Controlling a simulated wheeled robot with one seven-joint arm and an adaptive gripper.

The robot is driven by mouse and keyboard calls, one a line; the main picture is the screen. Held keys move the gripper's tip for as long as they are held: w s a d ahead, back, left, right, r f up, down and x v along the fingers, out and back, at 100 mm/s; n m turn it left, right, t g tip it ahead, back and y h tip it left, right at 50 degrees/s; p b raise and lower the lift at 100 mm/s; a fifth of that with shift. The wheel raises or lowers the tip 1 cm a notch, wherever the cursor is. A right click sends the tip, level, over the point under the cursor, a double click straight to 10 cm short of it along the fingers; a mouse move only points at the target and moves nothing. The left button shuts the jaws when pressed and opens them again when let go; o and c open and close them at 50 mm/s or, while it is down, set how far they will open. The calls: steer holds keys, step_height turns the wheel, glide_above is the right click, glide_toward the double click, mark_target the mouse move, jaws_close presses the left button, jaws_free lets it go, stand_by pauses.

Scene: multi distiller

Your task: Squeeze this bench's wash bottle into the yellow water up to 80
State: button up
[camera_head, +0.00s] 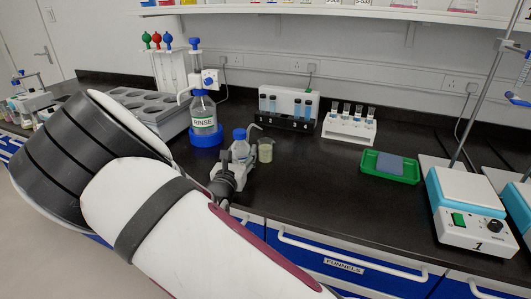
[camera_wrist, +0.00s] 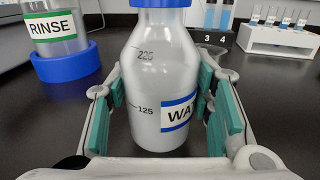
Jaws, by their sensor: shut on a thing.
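The wash bottle (camera_head: 240,151) is a clear bottle with a blue cap and a bent spout pointing right. In the wrist view it (camera_wrist: 158,90) is upright between my finger pads, with marks at 125 and 225 and a partly hidden label starting "WA". My gripper (camera_head: 238,168) is shut on its body. A small beaker (camera_head: 265,151) of pale yellowish liquid stands just right of the bottle, near the spout; its markings are too small to read. Whether the bottle touches the bench is unclear.
A RINSE bottle (camera_head: 203,115) in a blue ring stands behind left, beside a grey multi-well block (camera_head: 150,108). Tube racks (camera_head: 290,104) (camera_head: 350,127) stand behind. A green tray (camera_head: 390,167) and a hotplate (camera_head: 470,215) are at right. The bench between is clear.

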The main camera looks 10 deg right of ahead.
mark_target(238, 139)
steer(key=shift+r, duration=0.1)
stand_by(0.4)
steer(key=shift+r+p, duration=2.35)
steer(key=shift+r, duration=0.55)
